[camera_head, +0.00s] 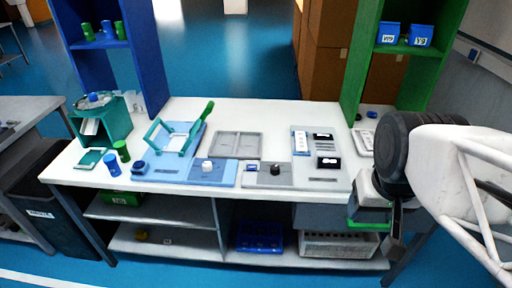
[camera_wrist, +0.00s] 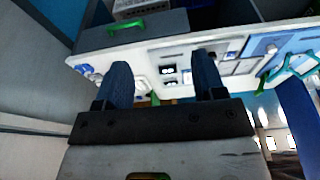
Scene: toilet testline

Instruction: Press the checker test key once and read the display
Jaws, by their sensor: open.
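A grey-blue panel at the right of the white bench carries a white strip (camera_head: 301,143) and two small black-framed displays, an upper display (camera_head: 323,136) and a lower display (camera_head: 328,162). The displays also show small between my fingers in the wrist view (camera_wrist: 168,70); their readings are too small to read. Left of the panel, a grey plate (camera_head: 283,180) bears a black knob (camera_head: 275,169) and a small blue part (camera_head: 252,168). I cannot tell which part is the test key. My gripper (camera_wrist: 162,62) is open and empty, apart from the panel, off the bench's right front.
A blue plate with a white knob (camera_head: 207,166), a grey tray (camera_head: 236,145), a teal frame (camera_head: 176,137) and blue and green cups (camera_head: 112,167) occupy the bench's left and middle. Blue and green uprights (camera_head: 365,60) stand behind. A drawer with a green handle (camera_head: 366,224) is below my arm.

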